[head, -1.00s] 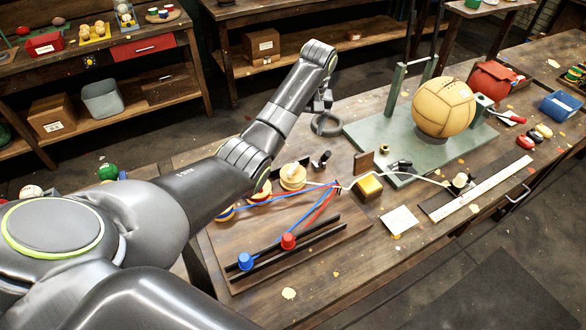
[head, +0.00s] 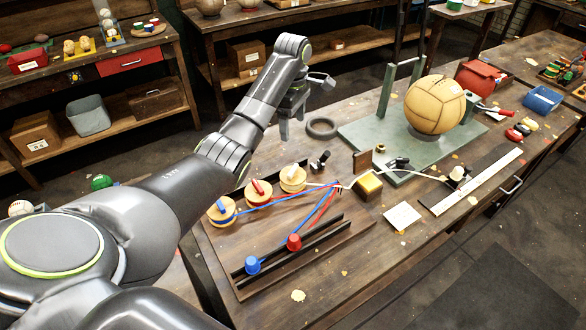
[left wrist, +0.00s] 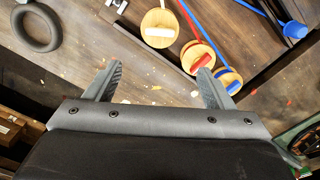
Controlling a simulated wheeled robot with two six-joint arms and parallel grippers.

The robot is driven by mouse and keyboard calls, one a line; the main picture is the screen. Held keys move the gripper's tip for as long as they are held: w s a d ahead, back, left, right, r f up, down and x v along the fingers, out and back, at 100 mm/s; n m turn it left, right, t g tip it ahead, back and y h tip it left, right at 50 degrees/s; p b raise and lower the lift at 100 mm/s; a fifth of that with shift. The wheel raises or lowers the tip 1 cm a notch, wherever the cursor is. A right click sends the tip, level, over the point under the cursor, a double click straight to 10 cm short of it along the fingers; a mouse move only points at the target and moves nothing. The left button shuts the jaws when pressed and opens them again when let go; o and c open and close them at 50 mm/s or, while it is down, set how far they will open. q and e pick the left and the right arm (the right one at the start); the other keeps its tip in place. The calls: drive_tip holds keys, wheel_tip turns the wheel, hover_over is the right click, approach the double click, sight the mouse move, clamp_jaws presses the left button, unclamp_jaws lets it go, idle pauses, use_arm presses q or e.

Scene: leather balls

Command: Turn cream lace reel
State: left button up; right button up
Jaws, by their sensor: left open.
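The cream lace reel (head: 293,179) is a round wooden reel with a pale bar on top, on a wooden board (head: 262,262) on the bench. It also shows in the left wrist view (left wrist: 158,17), beyond my fingertips. A red-barred reel (head: 258,192) and a blue-barred reel (head: 222,212) sit left of it. Cream, red and blue laces run right from the reels. My left gripper (head: 299,112) is open and empty, above the bench behind the cream reel and apart from it. Its two fingers (left wrist: 160,70) show spread in the left wrist view. My right gripper is not in view.
A dark ring (head: 322,127) lies behind the reels. A green stand base (head: 365,140) with a tan leather ball (head: 435,104) is to the right. Blue (head: 253,265) and red (head: 294,242) cups stand on the front rails.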

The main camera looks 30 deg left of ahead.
use_arm(q)
drive_tip(key=b, duration=0.8)
hover_over(293, 169)
wheel_tip(293, 169, down, 9)
wheel_tip(293, 169, down, 7)
drive_tip(key=shift+r+p, duration=0.1)
drive_tip(key=shift+p, duration=0.55)
drive_tip(key=shift+f, duration=0.55)
drive_tip(key=c, duration=1)
